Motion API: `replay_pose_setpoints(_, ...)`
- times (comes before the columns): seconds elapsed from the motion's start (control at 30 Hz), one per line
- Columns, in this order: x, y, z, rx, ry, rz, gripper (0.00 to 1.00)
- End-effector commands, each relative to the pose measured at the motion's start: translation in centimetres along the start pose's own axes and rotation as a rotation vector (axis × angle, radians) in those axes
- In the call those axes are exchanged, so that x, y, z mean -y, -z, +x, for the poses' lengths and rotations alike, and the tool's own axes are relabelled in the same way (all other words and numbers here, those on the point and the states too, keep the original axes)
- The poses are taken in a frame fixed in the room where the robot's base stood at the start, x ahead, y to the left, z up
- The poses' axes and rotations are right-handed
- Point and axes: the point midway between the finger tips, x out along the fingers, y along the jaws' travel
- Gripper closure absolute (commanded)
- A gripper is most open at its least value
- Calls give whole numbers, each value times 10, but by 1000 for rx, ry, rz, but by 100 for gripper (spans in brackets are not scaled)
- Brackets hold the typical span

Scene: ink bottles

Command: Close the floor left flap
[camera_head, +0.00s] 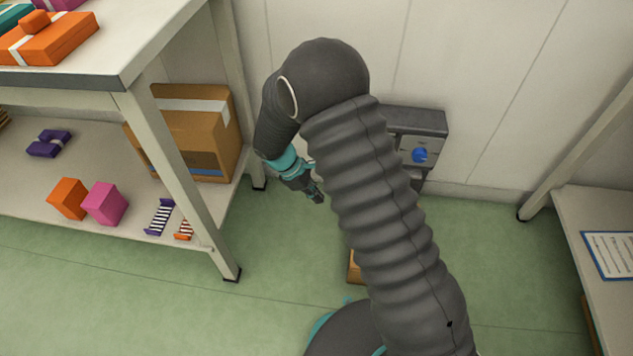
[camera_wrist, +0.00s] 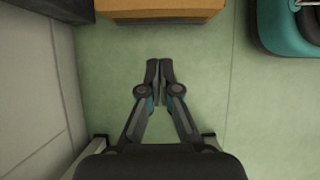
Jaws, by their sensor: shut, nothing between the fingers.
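A brown cardboard box (camera_head: 354,270) stands on the floor, mostly hidden behind my arm in the head view. In the wrist view, one edge of the box (camera_wrist: 160,12) shows at the top, cut off by the frame. I cannot make out its left flap or tell how that flap stands. My gripper (camera_head: 318,198) points down over the floor, left of my arm. In the wrist view, my gripper (camera_wrist: 159,68) has its fingertips together, with nothing between them. The fingertips appear apart from the box.
A shelf table (camera_head: 133,82) stands at the left, with another cardboard box (camera_head: 208,132) on its lower shelf. A grey unit with a blue knob (camera_head: 420,155) is at the wall. Another table (camera_head: 572,212) is at the right. Green floor (camera_head: 280,240) is clear beneath my gripper.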

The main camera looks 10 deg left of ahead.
Motion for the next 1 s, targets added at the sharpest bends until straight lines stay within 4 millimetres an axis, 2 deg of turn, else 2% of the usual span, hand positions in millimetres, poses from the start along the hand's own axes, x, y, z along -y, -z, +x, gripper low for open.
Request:
replay_pose_setpoints(0.03, 0, 0, -10, -2, -2, 0, 100)
replay_pose_setpoints(0.17, 0, -1, -30, -3, -2, 2, 100)
replay_pose_setpoints(0.33, -2, -18, -39, -26, 3, 54, 100)
replay_pose_setpoints(0.67, -4, -29, -43, -37, 9, 88, 100)
replay_pose_setpoints(0.77, -14, -47, -37, -38, 25, 125, 100)
replay_pose_setpoints(0.87, -23, -82, -24, -35, 64, 189, 100)
replay_pose_setpoints(1.0, -21, -136, 7, -49, 135, 323, 100)
